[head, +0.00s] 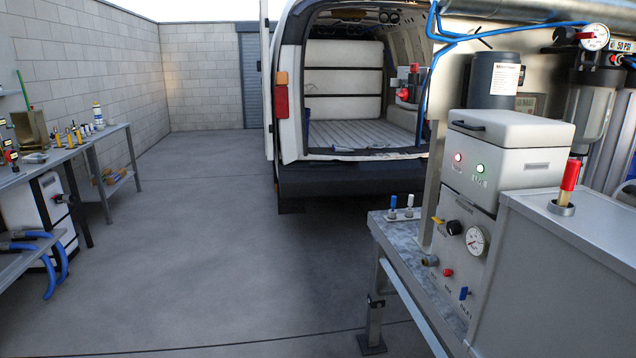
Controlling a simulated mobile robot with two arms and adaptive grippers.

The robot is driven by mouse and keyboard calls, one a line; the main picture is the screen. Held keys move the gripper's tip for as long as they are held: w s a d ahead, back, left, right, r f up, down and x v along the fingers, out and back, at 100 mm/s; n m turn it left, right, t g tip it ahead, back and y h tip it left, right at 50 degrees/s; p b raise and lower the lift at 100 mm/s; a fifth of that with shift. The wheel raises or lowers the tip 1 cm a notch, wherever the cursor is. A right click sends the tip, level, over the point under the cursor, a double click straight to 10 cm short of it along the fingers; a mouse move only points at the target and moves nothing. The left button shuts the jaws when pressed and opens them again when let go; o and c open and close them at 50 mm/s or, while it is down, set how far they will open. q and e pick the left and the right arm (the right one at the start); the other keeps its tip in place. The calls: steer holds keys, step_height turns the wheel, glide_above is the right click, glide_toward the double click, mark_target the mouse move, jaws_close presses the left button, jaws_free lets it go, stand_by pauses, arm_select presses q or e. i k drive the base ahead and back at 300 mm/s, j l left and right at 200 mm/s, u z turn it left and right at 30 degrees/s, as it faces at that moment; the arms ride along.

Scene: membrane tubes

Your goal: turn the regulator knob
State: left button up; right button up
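A grey box unit with a front panel (462,278) stands on the metal bench at the right. A round black knob (454,228) sits on the upper part of this panel, just left of a round white pressure gauge (477,240). It looks like the regulator knob, but the panel lettering is too small to read. A small yellow lever (438,220) is left of the knob. A red button (447,272) and a blue lever (464,293) are lower on the panel. Neither of my grippers is in view.
A grey cabinet (560,260) with a red-handled lever (568,184) stands close at the right. Blue tubing and filter housings (590,115) are above it. An open van (345,180) is behind. Work tables (110,130) line the left. The concrete floor (220,250) between is clear.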

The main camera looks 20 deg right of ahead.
mark_target(564, 34)
steer(key=i+z, duration=0.1)
steer(key=i, duration=0.45)
steer(key=i+l+z, duration=0.1)
steer(key=i, duration=0.4)
steer(key=i+z, duration=0.1)
steer(key=i, duration=0.45)
steer(key=i+j+z, duration=0.1)
steer(key=i, duration=0.45)
steer(key=i+j+z, duration=0.1)
steer(key=i, duration=0.45)
steer(key=i+j+z, duration=0.1)
steer(key=i, duration=0.4)
steer(key=i+j+z, duration=0.1)
steer(key=i, duration=0.45)
steer(key=j+z, duration=0.1)
steer(key=z, duration=2.4)
